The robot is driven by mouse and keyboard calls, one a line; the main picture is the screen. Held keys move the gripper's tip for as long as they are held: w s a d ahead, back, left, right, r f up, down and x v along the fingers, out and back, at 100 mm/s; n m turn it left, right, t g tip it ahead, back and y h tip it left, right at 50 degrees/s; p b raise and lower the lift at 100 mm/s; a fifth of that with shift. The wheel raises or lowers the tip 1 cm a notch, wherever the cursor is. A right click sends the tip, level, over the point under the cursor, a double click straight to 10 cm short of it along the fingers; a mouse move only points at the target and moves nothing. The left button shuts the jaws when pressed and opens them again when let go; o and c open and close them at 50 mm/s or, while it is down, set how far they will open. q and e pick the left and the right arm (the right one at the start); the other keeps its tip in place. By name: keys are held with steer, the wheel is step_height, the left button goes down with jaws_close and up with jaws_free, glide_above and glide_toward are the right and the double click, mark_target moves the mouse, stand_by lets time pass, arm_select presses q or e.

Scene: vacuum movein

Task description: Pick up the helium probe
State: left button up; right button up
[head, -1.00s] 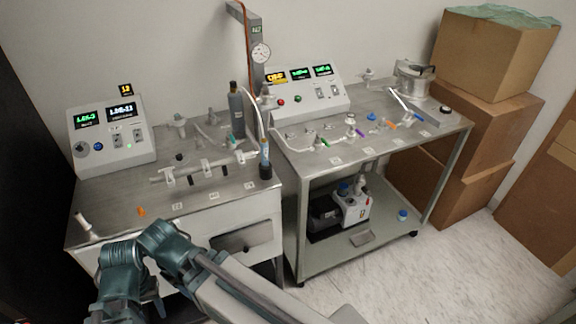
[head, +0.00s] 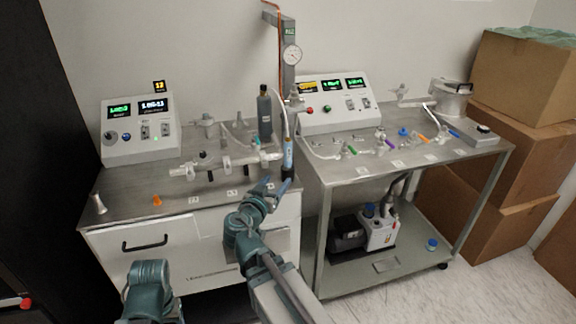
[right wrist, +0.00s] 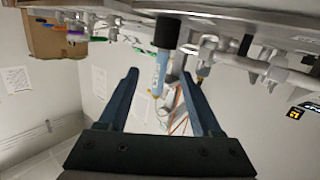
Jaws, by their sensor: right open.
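The helium probe (head: 289,153) is a slim blue pen-like body standing upright in a black holder (head: 288,173) at the right front edge of the left bench. A pale hose rises from its top. My right gripper (head: 278,186) is open and empty, just in front of the holder at the bench edge. In the right wrist view, which is upside down, the probe (right wrist: 159,72) shows between the two spread fingers (right wrist: 160,76), with the black holder (right wrist: 166,32) above it. I cannot tell whether the fingertips reach the probe's depth.
A grey bottle (head: 265,115) and a glass-and-metal manifold (head: 212,165) stand close behind and left of the probe. A column with a dial gauge (head: 292,54) rises behind it. A steel cart (head: 400,165) stands to the right. An orange cone (head: 157,200) lies at the left front.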

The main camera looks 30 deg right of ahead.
mark_target(287, 157)
steer(key=shift+t+h, duration=0.3)
steer(key=shift+t, duration=0.5)
steer(key=x, duration=0.3)
steer(key=r+x, duration=0.1)
steer(key=x, duration=0.6)
steer(key=shift+r, duration=0.4)
steer(key=shift+r+x, duration=0.15)
steer(key=shift+x, duration=1.15)
steer(key=shift+r+x, duration=0.1)
steer(key=shift+x, duration=1.25)
jaws_close()
